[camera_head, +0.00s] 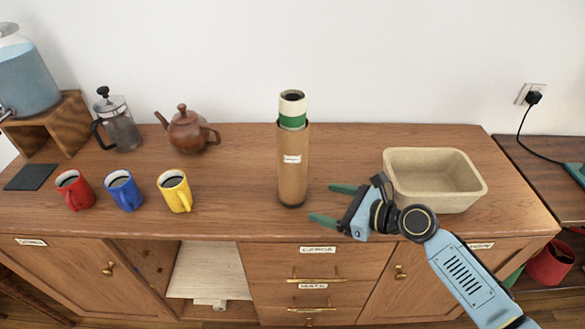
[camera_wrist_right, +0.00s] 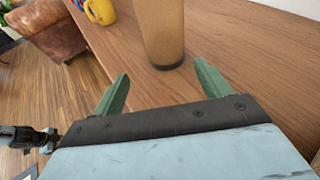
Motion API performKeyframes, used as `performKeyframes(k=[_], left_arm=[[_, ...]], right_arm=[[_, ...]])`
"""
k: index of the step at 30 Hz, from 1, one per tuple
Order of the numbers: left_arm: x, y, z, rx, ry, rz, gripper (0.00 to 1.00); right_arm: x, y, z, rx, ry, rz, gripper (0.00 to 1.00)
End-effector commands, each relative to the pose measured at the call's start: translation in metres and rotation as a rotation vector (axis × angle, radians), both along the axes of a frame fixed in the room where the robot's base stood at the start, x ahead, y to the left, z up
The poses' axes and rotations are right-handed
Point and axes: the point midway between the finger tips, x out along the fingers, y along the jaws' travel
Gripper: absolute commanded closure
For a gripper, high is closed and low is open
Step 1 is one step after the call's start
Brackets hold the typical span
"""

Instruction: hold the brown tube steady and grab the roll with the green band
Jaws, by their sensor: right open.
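The brown tube (camera_head: 293,178) stands upright on the wooden sideboard, near the middle. The roll with the green band (camera_head: 292,106) sticks out of the tube's top; its lower part is hidden inside. My right gripper (camera_head: 328,204) is open and empty, low over the sideboard's front edge, just right of the tube. In the right wrist view the tube's lower part (camera_wrist_right: 161,30) stands beyond the two green fingertips of the right gripper (camera_wrist_right: 160,82), roughly between them and apart from them.
A beige basin (camera_head: 435,180) stands right of the tube, behind my right arm. Red (camera_head: 75,190), blue (camera_head: 124,191) and yellow (camera_head: 174,191) mugs, a teapot (camera_head: 188,131) and a French press (camera_head: 117,122) stand at left. The top between yellow mug and tube is clear.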

Motion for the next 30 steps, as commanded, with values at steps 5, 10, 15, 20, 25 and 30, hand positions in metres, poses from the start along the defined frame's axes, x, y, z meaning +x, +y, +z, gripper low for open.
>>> performKeyframes(k=[5, 10, 15, 20, 25, 30], left_arm=[[0.0, 0.0, -0.003, 0.0, 0.0, 0.0, 0.64], [0.0, 0.001, -0.013, 0.001, 0.001, -0.002, 0.64], [-0.002, 0.014, -0.029, 0.019, 0.004, -0.01, 0.64], [-0.004, 0.021, -0.033, 0.023, -0.011, -0.018, 0.64], [-0.004, 0.02, -0.034, 0.022, -0.016, -0.021, 0.64], [-0.004, 0.021, -0.036, 0.023, -0.022, -0.022, 0.64]], right_arm=[[0.011, 0.0, 0.001, 0.053, 0.049, -0.035, 0.24], [0.02, 0.013, -0.005, 0.055, 0.048, -0.035, 0.24], [0.033, 0.033, -0.014, 0.052, 0.046, -0.034, 0.24], [0.046, 0.052, -0.018, 0.053, 0.049, -0.035, 0.24], [0.056, 0.066, -0.025, 0.052, 0.048, -0.035, 0.24], [0.061, 0.074, -0.029, 0.05, 0.047, -0.034, 0.24]])
